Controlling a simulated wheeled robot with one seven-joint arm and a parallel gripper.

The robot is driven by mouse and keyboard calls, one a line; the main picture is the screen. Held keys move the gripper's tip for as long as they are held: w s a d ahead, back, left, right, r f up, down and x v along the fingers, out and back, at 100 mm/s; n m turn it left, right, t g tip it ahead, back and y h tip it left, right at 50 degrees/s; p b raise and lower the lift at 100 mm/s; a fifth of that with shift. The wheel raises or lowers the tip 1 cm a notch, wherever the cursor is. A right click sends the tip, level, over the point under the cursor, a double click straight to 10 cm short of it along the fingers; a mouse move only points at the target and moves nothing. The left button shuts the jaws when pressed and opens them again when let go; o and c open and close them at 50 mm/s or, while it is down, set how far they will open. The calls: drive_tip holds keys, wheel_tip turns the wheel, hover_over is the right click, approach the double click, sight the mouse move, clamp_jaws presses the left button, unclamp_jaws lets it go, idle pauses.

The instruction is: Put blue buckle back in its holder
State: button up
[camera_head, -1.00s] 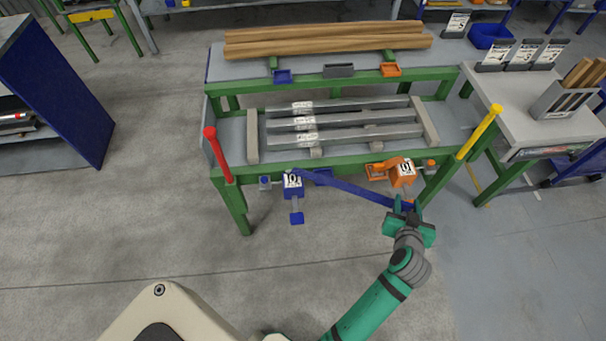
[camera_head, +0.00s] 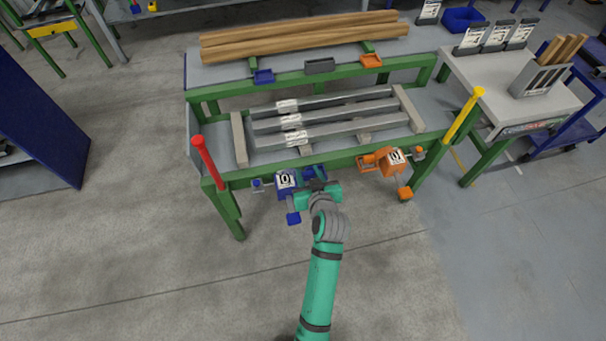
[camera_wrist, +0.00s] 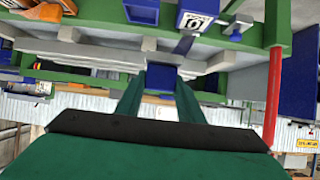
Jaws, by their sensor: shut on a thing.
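My gripper (camera_head: 318,186) is at the table's front, just right of the blue winch (camera_head: 285,181) with its white label. In the wrist view, my green fingers are shut on the blue buckle (camera_wrist: 161,76), a small blue block. A dark blue strap (camera_wrist: 184,45) runs from the winch (camera_wrist: 195,20) towards it. In the head view my gripper mostly hides the buckle. A blue bracket (camera_wrist: 141,11) sits beside the winch in the wrist view. A small open blue tray (camera_head: 263,77) is on the upper green rail; I cannot tell which is the holder.
An orange winch (camera_head: 391,162) hangs on the front rail to the right. Grey bars (camera_head: 335,115) lie on the lower level, timber beams (camera_head: 300,40) on the back shelf. A red post (camera_head: 204,160) and a yellow post (camera_head: 466,115) stand at the front corners. The floor in front is clear.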

drive_tip(key=s+a, duration=0.2)
drive_tip(key=a, duration=0.2)
drive_tip(key=w+d+f, duration=0.2)
drive_tip(key=w, duration=0.1)
drive_tip(key=w+d+f, duration=0.2)
drive_tip(key=w+f, duration=0.1)
drive_tip(key=w, duration=0.1)
drive_tip(key=w+d+f, duration=0.2)
drive_tip(key=w+f, duration=0.1)
drive_tip(key=w, duration=0.1)
drive_tip(key=shift+w, duration=0.2)
drive_tip(key=shift+w+d+f, duration=0.2)
drive_tip(key=shift+w+f, duration=0.1)
drive_tip(key=shift+f, duration=0.2)
drive_tip(key=shift+w+f, duration=0.1)
drive_tip(key=shift+f, duration=1.5)
drive_tip(key=shift+f, duration=0.15)
drive_tip(key=o, duration=1.2)
drive_tip(key=shift+c, duration=0.2)
